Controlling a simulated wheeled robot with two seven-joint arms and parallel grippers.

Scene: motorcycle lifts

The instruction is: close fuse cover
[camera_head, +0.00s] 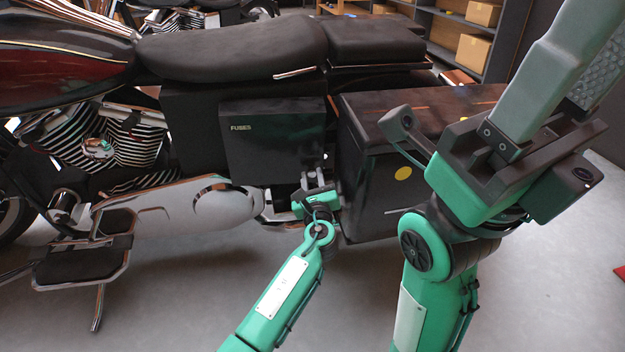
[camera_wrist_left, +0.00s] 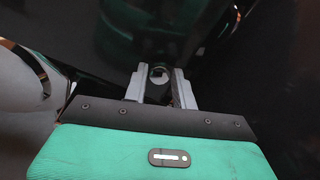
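The fuse cover (camera_head: 275,145) is a dark, flat panel marked "FUSES" on the motorcycle's side, below the seat. It looks near flush with the side; I cannot tell any small gap. My left gripper (camera_head: 314,178) is just below the cover's lower right corner, fingers pointing up. In the left wrist view its two grey fingers (camera_wrist_left: 160,88) stand apart, with a small round dark part seen between them and a dark glossy surface ahead. I cannot tell whether they touch it. My right gripper (camera_head: 580,60) is raised at the right, its fingertips cut off by the frame.
The black side case (camera_head: 375,185) with a yellow dot is just right of my left gripper. The seat (camera_head: 235,48) is above the cover, and the chrome casing (camera_head: 180,210) is below left. Shelves with boxes (camera_head: 473,52) stand behind. Floor in front is clear.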

